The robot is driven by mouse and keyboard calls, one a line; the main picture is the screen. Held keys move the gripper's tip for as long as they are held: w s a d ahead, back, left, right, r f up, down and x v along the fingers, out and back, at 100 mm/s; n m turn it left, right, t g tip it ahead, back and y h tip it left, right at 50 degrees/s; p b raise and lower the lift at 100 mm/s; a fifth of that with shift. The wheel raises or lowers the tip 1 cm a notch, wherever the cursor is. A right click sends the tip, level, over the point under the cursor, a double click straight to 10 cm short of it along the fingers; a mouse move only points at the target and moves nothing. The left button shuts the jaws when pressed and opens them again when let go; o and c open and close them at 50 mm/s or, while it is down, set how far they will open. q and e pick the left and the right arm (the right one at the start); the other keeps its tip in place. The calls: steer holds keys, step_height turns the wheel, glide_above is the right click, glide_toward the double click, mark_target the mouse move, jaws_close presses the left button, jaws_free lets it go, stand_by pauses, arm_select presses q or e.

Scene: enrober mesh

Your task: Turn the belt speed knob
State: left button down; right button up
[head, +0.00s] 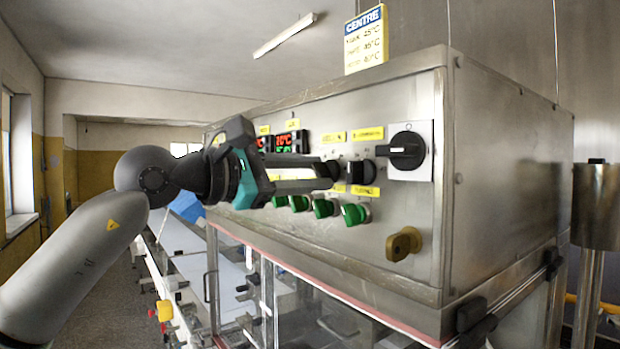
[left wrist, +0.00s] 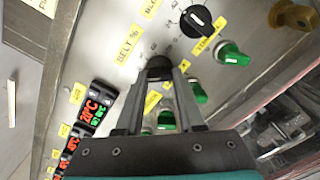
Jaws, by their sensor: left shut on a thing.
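The belt speed knob (left wrist: 160,68) is a small black knob beside a yellow "BELT %" label (left wrist: 128,43) and a printed scale in the left wrist view. In the head view it shows as a dark round shape (head: 334,169) on the steel control panel (head: 300,107). My left gripper (left wrist: 158,76) is shut on this knob, with one finger on each side of it. In the head view the left gripper (head: 328,173) reaches along the panel from the left, and its fingers partly cover the knob. The knob's pointer cannot be made out. My right gripper is not in view.
Another black knob (head: 361,172) sits just right of the held one. Green switches (head: 355,214) run in a row below. A large black rotary switch (head: 407,150) and a brass-coloured key-like knob (head: 404,244) are farther right. Red-lit displays (head: 291,141) are behind the gripper.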

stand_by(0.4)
arm_select(q)
steer(key=c, duration=0.5)
jaws_free()
steer(key=shift+a, duration=0.1)
steer(key=b+v, duration=0.4)
steer(key=v, duration=1.1)
steer(key=shift+s, duration=0.1)
